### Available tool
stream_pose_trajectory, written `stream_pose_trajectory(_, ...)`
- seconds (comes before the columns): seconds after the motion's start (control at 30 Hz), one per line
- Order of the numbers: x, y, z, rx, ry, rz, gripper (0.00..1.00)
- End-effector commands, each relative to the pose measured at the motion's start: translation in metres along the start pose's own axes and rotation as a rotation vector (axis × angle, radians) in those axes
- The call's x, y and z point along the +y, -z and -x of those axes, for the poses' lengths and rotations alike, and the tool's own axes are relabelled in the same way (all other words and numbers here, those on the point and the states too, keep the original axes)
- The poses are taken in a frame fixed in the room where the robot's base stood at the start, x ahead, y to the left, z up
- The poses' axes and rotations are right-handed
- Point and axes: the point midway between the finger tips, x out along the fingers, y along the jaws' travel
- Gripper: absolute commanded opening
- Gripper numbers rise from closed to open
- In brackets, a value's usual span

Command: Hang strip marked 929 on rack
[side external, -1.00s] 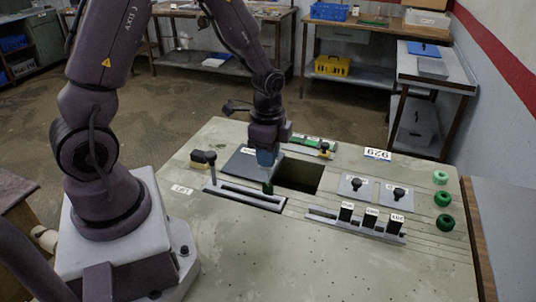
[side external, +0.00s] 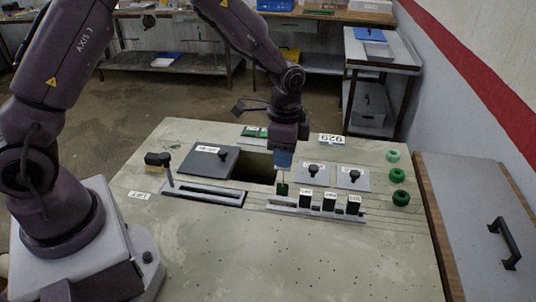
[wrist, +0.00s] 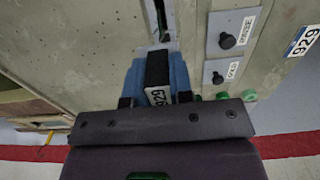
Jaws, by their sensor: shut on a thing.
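My gripper (side external: 283,163) has blue fingers and is shut on a dark strip marked 929, whose label (wrist: 160,96) faces the wrist camera. In the side view the strip mostly hides behind the fingers; a dark green lower end (side external: 282,189) shows below them, by the left end of the rack (side external: 279,205). I cannot tell whether it touches the rack. The grey rack rail carries several black strips with white labels, among them one at the right (side external: 353,205). A 929 sign (side external: 331,139) lies on the bench behind.
A dark opening (side external: 255,170) lies behind and left of my gripper, with a dark lid (side external: 208,160) beside it. A slotted bar (side external: 205,192) is at left. Two knobbed plates (side external: 314,174) sit behind the rack. Green rings (side external: 397,176) lie at right. The front bench is clear.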

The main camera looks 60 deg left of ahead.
Motion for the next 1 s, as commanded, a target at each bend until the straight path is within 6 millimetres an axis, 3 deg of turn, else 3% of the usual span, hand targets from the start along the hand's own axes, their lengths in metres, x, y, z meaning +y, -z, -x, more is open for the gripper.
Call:
stream_pose_trajectory(0.63, 0.0, -0.001, -0.011, 0.0, 0.0, 0.002, 0.04)
stream_pose_trajectory(1.0, 0.0, -0.001, -0.035, 0.0, 0.0, 0.002, 0.04)
